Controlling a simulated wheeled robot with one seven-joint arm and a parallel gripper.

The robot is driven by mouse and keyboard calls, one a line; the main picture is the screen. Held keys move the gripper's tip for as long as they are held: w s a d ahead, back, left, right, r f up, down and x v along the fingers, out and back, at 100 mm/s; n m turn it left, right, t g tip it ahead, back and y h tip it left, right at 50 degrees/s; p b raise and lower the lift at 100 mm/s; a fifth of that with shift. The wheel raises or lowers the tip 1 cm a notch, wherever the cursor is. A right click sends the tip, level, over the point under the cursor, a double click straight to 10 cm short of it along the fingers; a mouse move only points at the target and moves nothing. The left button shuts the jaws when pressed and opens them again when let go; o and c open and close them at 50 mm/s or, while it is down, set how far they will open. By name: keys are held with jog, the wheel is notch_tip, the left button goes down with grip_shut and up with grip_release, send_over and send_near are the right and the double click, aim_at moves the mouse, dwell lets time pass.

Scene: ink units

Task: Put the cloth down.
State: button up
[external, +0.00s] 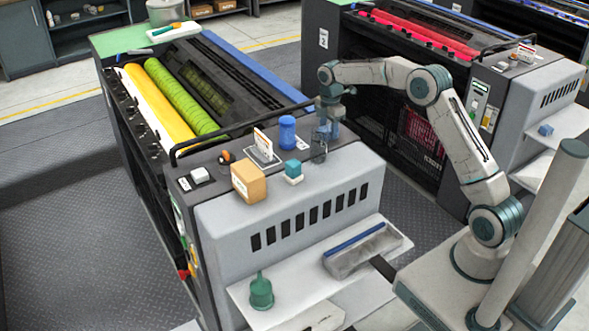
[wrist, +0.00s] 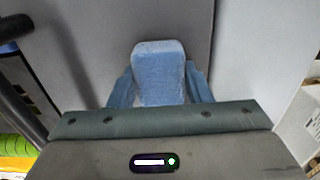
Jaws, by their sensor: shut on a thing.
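My gripper (external: 327,132) hangs above the dark right-hand end of the near ink unit's top (external: 335,157), just right of the blue cylinder. In the wrist view my gripper (wrist: 158,92) is shut on a light blue cloth (wrist: 158,72), which shows as a rounded, fuzzy block between the two blue fingers. Dark grey and pale grey surfaces lie behind the cloth there. In the external view the cloth is too small to tell apart from the fingers. I cannot tell whether it touches the unit's top.
On the unit's top stand a blue cylinder (external: 287,132), a card holder (external: 263,150), a teal-and-white block (external: 293,171) and a tan box (external: 249,181). A black rail (external: 240,128) runs behind them.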

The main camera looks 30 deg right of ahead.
jog(key=shift+f, duration=0.2)
jog(key=o, duration=1)
jog(key=shift+c, duration=0.2)
jog(key=shift+r, duration=0.2)
